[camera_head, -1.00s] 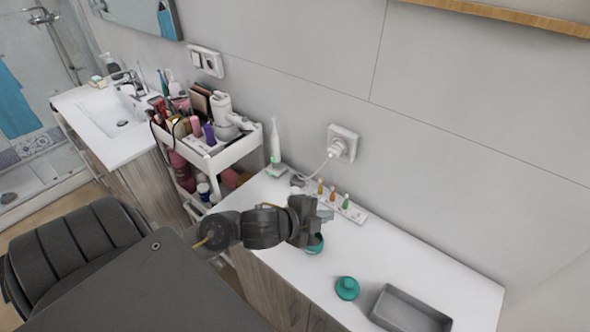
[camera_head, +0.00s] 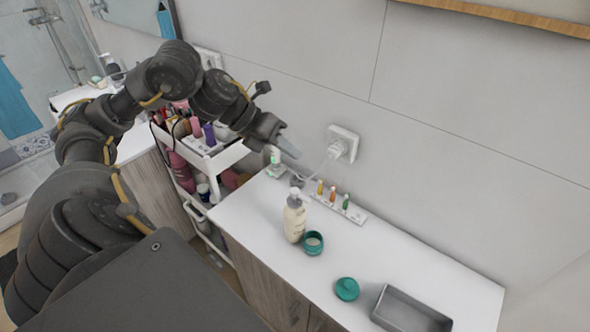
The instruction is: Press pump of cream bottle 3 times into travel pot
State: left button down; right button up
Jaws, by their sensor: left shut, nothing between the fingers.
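The cream bottle (camera_head: 294,219) is a pale pump bottle standing upright on the white counter, with its grey pump head on top. The travel pot (camera_head: 313,244) is a small teal pot standing open right beside the bottle, with a pale inside. A teal lid (camera_head: 346,289) lies apart on the counter to the right. My left gripper (camera_head: 289,148) is shut and empty, raised above and behind the bottle near the wall, touching neither bottle nor pot. My right gripper is out of view.
A grey tray (camera_head: 374,307) sits at the counter's right end. A white holder with small coloured items (camera_head: 341,207) stands along the wall, below a socket (camera_head: 343,143) with a plug and cord. The crowded cosmetics cart (camera_head: 233,155) is partly hidden by my arm.

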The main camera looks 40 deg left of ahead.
pick_arm(q)
jog(key=b, duration=0.8)
send_near(300, 196)
jog(key=w, duration=0.1)
jog(key=w+d+f, duration=0.1)
jog(key=w, duration=0.1)
jog(key=w+d+f, duration=0.1)
jog(key=shift+w+d+f, duration=0.15)
jog(key=shift+w+f, duration=0.05)
dwell(1.2)
jog(key=shift+f+b, duration=0.35)
jog(key=shift+f, duration=0.05)
